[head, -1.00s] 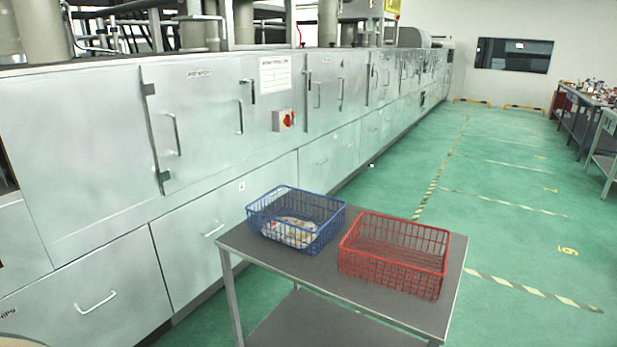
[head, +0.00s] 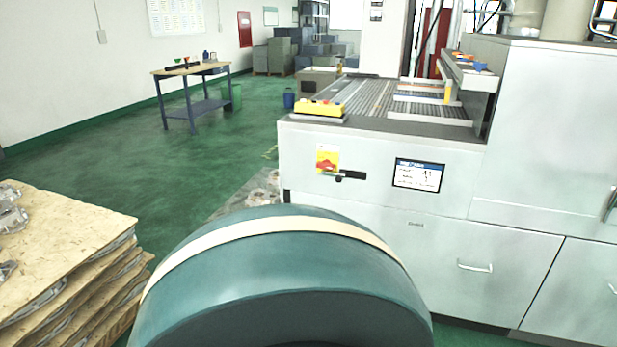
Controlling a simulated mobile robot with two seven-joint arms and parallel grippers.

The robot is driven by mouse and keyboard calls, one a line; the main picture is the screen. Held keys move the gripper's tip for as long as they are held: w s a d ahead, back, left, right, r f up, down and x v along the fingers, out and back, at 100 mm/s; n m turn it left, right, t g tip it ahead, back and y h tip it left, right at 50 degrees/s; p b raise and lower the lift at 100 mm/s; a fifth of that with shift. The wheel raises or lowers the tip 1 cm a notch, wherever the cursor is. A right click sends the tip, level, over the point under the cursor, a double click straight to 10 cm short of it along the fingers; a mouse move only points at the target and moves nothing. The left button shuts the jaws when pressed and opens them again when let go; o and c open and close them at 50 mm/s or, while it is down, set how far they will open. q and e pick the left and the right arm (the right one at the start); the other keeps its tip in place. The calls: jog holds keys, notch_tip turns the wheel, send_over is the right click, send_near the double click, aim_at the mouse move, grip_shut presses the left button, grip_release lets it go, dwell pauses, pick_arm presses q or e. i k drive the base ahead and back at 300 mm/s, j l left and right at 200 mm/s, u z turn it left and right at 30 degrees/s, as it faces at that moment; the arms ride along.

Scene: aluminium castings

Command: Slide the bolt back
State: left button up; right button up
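I cannot make out for certain a bolt in the head view. A small black fitting with a short bar (head: 350,176) is on the front of the pale grey machine (head: 380,212). It sits just right of a red and yellow plate (head: 327,160). It is too small to tell whether it is a sliding bolt or a lever. Neither of my grippers is in view.
A large teal rounded shape with a cream band (head: 280,265) fills the lower middle. Stacked wooden boards with castings between them (head: 75,255) stand at the left. A workbench (head: 190,72) stands farther back. Green floor (head: 130,160) is open between.

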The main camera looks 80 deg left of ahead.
aim_at(338, 176)
jog(key=u, duration=2.45)
jog(key=i+j, duration=0.15)
jog(key=i, duration=0.3)
jog(key=i+j, duration=0.2)
jog(key=i, duration=0.3)
jog(key=i+j+u, duration=0.1)
jog(key=i, duration=0.35)
jog(key=i+j, duration=0.2)
jog(key=i, duration=0.25)
